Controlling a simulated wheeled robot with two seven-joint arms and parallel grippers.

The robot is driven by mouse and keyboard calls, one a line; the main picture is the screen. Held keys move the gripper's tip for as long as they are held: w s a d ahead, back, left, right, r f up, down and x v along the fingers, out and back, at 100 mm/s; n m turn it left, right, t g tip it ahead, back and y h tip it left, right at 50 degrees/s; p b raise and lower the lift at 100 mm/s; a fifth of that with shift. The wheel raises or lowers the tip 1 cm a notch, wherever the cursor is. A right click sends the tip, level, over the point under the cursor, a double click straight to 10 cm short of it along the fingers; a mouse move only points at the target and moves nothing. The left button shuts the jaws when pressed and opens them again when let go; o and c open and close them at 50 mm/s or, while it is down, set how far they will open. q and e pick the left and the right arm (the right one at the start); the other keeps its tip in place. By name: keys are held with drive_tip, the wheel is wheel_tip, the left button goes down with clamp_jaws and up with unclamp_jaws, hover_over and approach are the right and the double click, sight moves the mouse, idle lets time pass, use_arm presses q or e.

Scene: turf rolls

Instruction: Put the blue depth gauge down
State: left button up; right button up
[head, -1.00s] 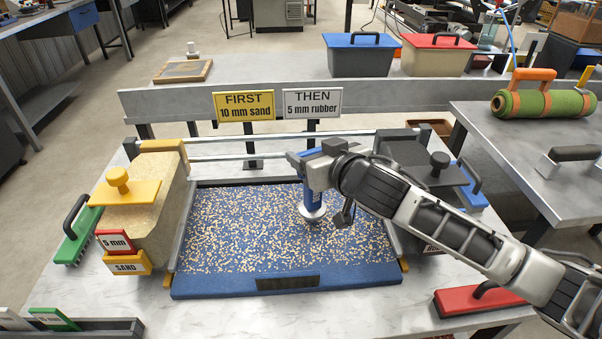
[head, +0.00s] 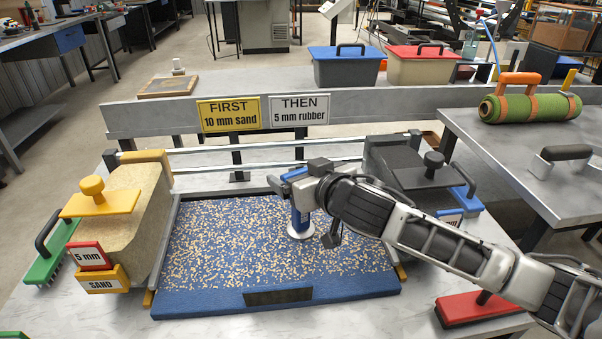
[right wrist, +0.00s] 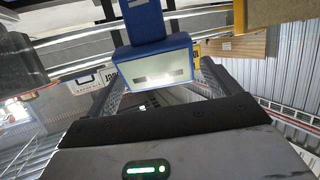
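The blue depth gauge (head: 301,219) stands about upright over the speckled bed of the blue tray (head: 200,306), right of its middle. Its pale round foot is low at the bed; I cannot tell for sure whether it touches. My right gripper (head: 296,182) is at the gauge's upper part, with its fingers around it. In the right wrist view the gauge's blue head with a pale face (right wrist: 158,66) sits between the two fingers (right wrist: 163,88), which look shut on it. My left gripper is not in view.
A sand hopper (head: 120,225) stands left of the tray, a dark hopper (head: 400,165) right. Rails run behind, near signs reading FIRST 10 mm sand (head: 229,114) and THEN 5 mm rubber (head: 300,110). A red float (head: 480,308) lies front right, a green rake (head: 52,250) left.

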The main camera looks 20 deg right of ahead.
drive_tip(key=shift+r, duration=0.3)
drive_tip(key=v, duration=1.2)
drive_tip(key=shift+f, duration=0.15)
